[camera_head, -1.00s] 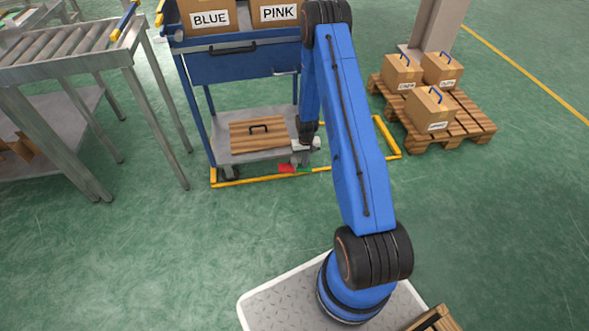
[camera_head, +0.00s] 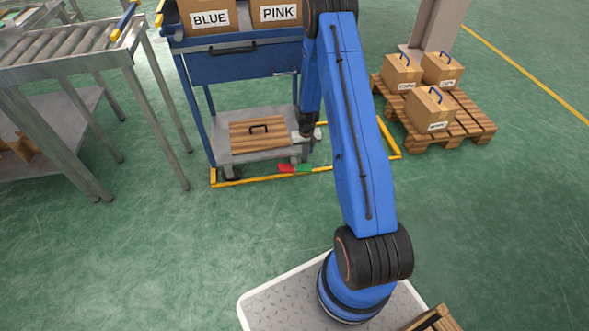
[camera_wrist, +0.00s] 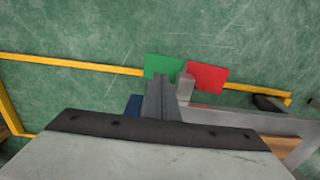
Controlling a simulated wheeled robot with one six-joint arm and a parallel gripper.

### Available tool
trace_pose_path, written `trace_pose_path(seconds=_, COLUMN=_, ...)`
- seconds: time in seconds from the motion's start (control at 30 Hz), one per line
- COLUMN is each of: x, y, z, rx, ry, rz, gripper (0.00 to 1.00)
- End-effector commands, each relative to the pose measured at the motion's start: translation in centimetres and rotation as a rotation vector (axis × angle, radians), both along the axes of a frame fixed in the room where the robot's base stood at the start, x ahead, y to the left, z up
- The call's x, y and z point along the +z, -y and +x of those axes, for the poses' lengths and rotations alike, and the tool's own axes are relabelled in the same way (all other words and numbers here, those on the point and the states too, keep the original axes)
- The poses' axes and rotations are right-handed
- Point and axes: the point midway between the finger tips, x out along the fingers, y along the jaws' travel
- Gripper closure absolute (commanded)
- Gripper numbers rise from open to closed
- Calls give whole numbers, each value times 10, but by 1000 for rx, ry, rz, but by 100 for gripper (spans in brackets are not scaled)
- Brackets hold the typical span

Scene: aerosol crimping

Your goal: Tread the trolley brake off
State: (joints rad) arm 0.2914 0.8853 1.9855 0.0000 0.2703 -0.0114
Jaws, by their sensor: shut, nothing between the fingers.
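The blue trolley (camera_head: 232,68) stands inside a yellow floor outline, with a grey lower shelf. At its lower front edge are a red plate (camera_head: 286,168) and a green plate (camera_head: 304,168), close to the floor. In the wrist view the green plate (camera_wrist: 163,66) is left and the red plate (camera_wrist: 207,77) is right, with a short grey post (camera_wrist: 186,86) between them. My gripper (camera_head: 305,137) is by the shelf's right front, above the plates in the picture. Its shut fingers (camera_wrist: 160,88) show near the green plate; contact cannot be told.
A striped brown box (camera_head: 257,143) lies on the lower shelf, and BLUE and PINK boxes (camera_head: 275,14) stand on top. A roller conveyor (camera_head: 62,45) is at left. A pallet (camera_head: 465,128) with three boxes is at right. The green floor in front is clear.

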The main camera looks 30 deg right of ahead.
Motion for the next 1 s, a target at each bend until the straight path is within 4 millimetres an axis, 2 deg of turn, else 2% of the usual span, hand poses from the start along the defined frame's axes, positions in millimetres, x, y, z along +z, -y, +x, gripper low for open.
trace_pose_path(seconds=0.5, x=29, y=0, z=0, rx=0, ry=0, rz=0, gripper=100)
trace_pose_path(seconds=1.0, x=29, y=0, z=0, rx=0, ry=0, rz=0, gripper=100)
